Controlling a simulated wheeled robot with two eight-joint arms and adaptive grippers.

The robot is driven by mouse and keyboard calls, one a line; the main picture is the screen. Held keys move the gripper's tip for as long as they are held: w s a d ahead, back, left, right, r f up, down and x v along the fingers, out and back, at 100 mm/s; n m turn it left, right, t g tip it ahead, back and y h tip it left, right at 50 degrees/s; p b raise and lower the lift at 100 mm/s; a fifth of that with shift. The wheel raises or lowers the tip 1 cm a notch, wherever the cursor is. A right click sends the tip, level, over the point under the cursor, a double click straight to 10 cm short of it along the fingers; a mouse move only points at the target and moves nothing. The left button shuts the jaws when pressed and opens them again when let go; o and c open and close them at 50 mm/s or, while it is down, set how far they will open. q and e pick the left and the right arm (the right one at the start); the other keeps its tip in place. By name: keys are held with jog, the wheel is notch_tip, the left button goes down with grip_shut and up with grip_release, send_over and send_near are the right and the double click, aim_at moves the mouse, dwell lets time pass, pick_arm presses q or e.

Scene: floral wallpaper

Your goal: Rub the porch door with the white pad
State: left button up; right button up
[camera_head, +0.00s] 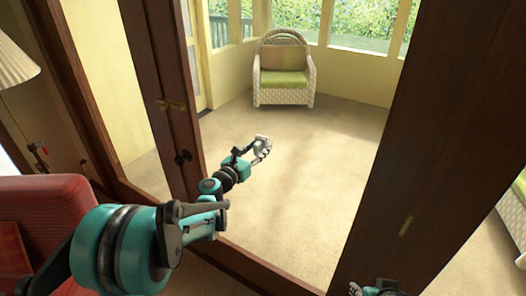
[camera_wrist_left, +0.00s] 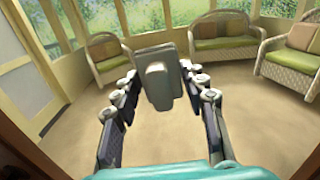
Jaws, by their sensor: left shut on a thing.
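The porch door is dark brown wood. Its left upright (camera_head: 165,90) carries a brass plate and a dark round knob, and another dark wood upright (camera_head: 445,120) stands at the right. My left gripper (camera_head: 260,147) reaches between them in the head view, apart from the wood. In the head view the pad is small and hard to tell from the fingers.
Beyond the door frame lies a porch with a beige floor (camera_head: 310,140), mostly clear. A white wicker chair (camera_head: 283,97) with a green cushion stands at the back. A red seat (camera_head: 45,215) is at the left, under a lampshade (camera_head: 12,62).

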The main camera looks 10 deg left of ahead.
aim_at(280, 148)
dwell(1.3)
pick_arm(q)
jog(key=shift+s+d+b, duration=0.1)
jog(key=shift+s+d, duration=0.3)
jog(key=shift+d, duration=0.7)
jog(key=shift+s+d+b, duration=0.15)
jog(key=shift+s+d, duration=0.25)
jog(key=shift+d, duration=0.65)
jog(key=shift+s+d+b, duration=0.1)
jog(key=shift+s+d, duration=0.3)
jog(key=shift+d, duration=0.7)
jog(key=shift+s+d, duration=0.25)
jog(key=shift+d, duration=0.55)
jog(key=shift+s+d, duration=0.25)
jog(key=shift+d, duration=0.5)
jog(key=shift+s+d, duration=0.1)
jog(key=shift+w+a, duration=0.25)
jog(key=shift+a, duration=0.35)
jog(key=shift+w+a, duration=0.2)
jog(key=shift+a, duration=0.45)
jog(key=shift+w+a, duration=0.25)
jog(key=shift+a, duration=0.35)
